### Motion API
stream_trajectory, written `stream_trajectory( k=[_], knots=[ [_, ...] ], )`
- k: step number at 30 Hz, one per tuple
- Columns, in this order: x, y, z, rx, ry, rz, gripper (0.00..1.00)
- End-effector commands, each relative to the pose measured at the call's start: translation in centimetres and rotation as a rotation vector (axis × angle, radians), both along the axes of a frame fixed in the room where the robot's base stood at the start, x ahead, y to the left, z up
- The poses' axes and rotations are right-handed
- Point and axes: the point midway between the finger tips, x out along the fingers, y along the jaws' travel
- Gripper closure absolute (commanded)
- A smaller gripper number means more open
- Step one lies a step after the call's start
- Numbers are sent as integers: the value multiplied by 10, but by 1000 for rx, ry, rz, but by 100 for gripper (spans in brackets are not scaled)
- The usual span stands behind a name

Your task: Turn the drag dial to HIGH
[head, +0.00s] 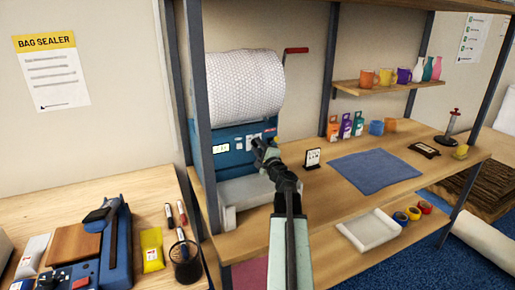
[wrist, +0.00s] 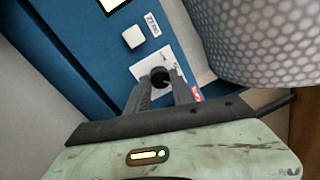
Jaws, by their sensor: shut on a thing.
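The drag dial (wrist: 160,76) is a small dark knob on a white label plate on the blue machine front. In the wrist view it sits between the fingertips of my gripper (wrist: 161,86), which is shut on it. In the head view my gripper (head: 262,150) reaches the blue machine (head: 232,160) below the bubble-wrap roll, and it hides the dial. The white plate (wrist: 148,62) is partly covered by the fingers, and its markings are too small to read. Which way the dial points cannot be told.
A bubble-wrap roll (head: 245,86) with a red-handled crank (head: 296,51) sits above the machine. A white button (wrist: 134,37) marked "ZERO" is near the dial. A small card stand (head: 312,158) and a blue cloth (head: 375,171) lie to the right on the bench.

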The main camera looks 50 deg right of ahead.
Motion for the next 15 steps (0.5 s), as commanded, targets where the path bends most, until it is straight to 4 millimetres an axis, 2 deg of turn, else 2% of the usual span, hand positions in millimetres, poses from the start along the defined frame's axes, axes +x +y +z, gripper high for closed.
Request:
stream_trajectory(
  k=[6, 15],
  knots=[
    [2, 1, 2, 88, -39, 3, 100],
    [2, 1, 1, 130, -56, 3, 100]
  ],
)
